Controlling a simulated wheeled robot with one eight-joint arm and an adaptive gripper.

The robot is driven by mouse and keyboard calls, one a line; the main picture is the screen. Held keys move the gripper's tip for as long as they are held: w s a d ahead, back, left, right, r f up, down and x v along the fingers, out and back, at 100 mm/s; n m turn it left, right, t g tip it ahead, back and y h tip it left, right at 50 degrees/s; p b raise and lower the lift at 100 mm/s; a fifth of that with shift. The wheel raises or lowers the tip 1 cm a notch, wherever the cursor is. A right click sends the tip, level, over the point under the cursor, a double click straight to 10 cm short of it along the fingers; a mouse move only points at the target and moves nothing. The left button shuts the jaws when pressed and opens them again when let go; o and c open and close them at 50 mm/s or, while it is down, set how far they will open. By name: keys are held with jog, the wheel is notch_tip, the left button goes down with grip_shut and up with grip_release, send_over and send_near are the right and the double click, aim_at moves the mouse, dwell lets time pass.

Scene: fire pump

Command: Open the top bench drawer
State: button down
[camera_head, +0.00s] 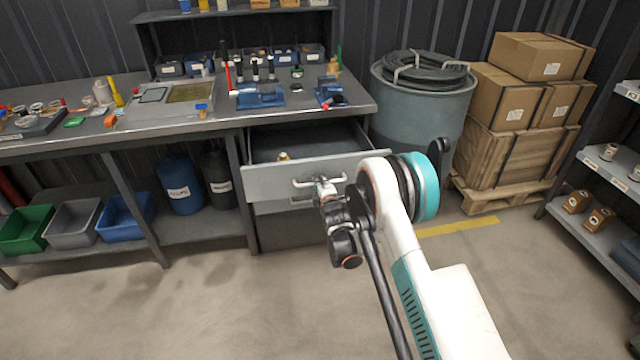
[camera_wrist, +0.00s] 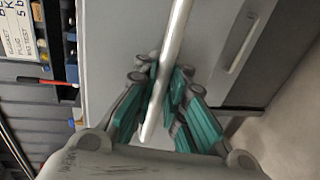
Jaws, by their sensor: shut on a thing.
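The top bench drawer (camera_head: 262,181) stands pulled out from under the bench's right part, and its inside (camera_head: 300,139) shows from above. A small brass-coloured item (camera_head: 284,156) shows in it near the front. My gripper (camera_head: 322,186) is at the bar handle (camera_head: 301,183) on the drawer front. In the wrist view the teal-padded fingers of my gripper (camera_wrist: 165,88) are shut around the pale bar handle (camera_wrist: 180,32). The grey drawer front (camera_wrist: 115,45) lies behind them. My wrist and arm hide the drawer front's right part in the head view.
The bench top (camera_head: 345,107) holds blue vises and tools. A blue-grey drum (camera_head: 420,115) with coiled hose and cardboard boxes on a pallet (camera_head: 470,200) stand at the right. A lower drawer handle (camera_wrist: 243,45) shows in the wrist view. Floor in front is clear.

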jog(key=shift+s+d, duration=0.15)
jog(key=shift+s, duration=0.25)
jog(key=c, duration=1.9)
grip_release()
jog(key=v, duration=0.7)
jog(key=shift+s+d, duration=0.1)
jog(key=shift+s, duration=0.15)
